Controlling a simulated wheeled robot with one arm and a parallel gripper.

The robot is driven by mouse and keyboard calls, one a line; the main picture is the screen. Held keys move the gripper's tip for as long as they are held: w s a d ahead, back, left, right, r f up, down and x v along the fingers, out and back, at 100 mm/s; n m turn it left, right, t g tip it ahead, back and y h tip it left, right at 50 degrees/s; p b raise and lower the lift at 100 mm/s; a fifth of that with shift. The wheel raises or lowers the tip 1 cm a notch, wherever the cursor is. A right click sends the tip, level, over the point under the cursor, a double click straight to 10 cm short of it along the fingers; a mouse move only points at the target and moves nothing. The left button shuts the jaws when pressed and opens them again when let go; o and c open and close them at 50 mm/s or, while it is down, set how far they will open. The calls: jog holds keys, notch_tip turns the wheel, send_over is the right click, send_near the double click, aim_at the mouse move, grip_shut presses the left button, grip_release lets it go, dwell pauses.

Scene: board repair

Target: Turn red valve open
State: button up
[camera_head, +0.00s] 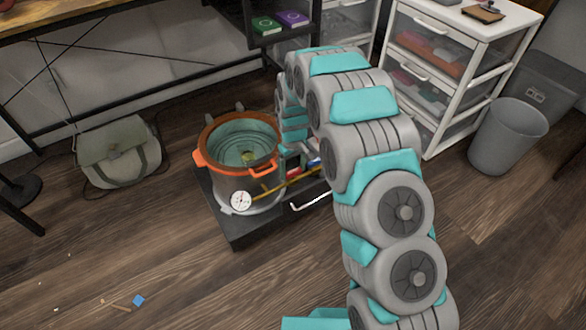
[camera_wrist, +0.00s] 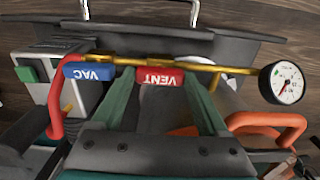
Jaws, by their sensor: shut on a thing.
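The red valve handle, marked VENT (camera_wrist: 160,89), sits on the brass pipe (camera_wrist: 222,68) in the wrist view. It lies between the two dark green fingers of my gripper (camera_wrist: 160,80), which is shut on it. The handle looks level, roughly along the pipe. In the head view a bit of the red handle (camera_head: 293,172) shows beside the pot, and my gripper is mostly hidden by my arm. The blue valve handle, marked VAC (camera_wrist: 89,71), is left of the red one in the wrist view, outside the fingers, and also shows in the head view (camera_head: 314,163).
The pot with orange rim (camera_head: 207,162) stands on a dark base (camera_head: 236,236). A round gauge (camera_wrist: 285,83) is at the pipe's end. A curved red hose or handle (camera_wrist: 56,105) is left of the fingers. Drawers (camera_head: 478,75) and a bin (camera_head: 507,140) stand right; front floor is mostly clear.

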dwell(0.5)
jog(key=o, duration=1.2)
jog(key=shift+o, duration=0.2)
